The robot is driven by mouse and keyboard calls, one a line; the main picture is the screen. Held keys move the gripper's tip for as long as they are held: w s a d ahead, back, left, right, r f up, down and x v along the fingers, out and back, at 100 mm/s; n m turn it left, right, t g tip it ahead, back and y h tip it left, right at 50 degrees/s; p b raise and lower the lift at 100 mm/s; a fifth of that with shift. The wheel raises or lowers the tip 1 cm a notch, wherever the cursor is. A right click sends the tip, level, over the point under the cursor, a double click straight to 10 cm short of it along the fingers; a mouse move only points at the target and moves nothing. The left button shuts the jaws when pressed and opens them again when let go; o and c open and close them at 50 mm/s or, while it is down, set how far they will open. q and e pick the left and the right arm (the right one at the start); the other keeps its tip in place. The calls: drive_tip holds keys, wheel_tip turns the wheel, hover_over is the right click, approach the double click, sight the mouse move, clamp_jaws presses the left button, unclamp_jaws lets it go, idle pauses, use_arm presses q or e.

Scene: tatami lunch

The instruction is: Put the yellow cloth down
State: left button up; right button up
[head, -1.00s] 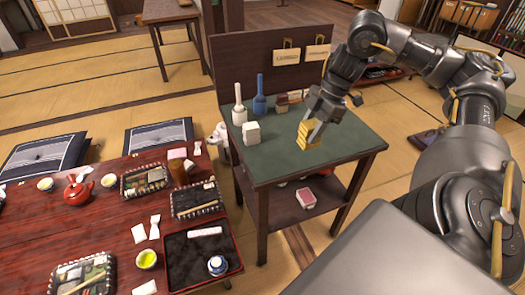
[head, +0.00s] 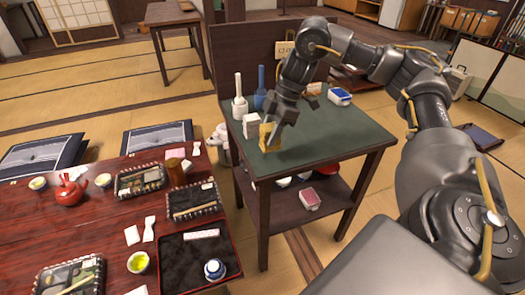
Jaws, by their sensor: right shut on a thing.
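The yellow cloth (head: 268,137) is a small folded block at the left part of the green-topped side table (head: 325,136). My right gripper (head: 272,129) is shut on it from above. The cloth is at or just above the table top; I cannot tell whether it touches. A white block-shaped item (head: 251,125) stands close to its left. The gripper partly hides the cloth. My left gripper is not in view.
A white bottle-like holder (head: 239,104) and a blue one (head: 260,98) stand at the table's back left. A blue and white box (head: 339,97) lies at the back right. The table's middle and right are clear. A red dining table (head: 90,228) with trays is on the left.

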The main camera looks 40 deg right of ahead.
sight(263, 146)
drive_tip(key=shift+w+a+f, duration=0.2)
drive_tip(key=shift+w+f, duration=0.15)
drive_tip(key=shift+f, duration=0.2)
drive_tip(key=shift+w+a+f, duration=0.35)
drive_tip(key=shift+f, duration=0.2)
drive_tip(key=shift+w+f, duration=0.1)
drive_tip(key=shift+f, duration=0.75)
drive_tip(key=shift+f+p, duration=0.15)
drive_tip(key=shift+p, duration=0.15)
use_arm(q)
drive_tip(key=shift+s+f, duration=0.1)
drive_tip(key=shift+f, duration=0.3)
use_arm(e)
drive_tip(key=shift+a+f, duration=0.1)
drive_tip(key=shift+f, duration=0.4)
drive_tip(key=o, duration=0.9)
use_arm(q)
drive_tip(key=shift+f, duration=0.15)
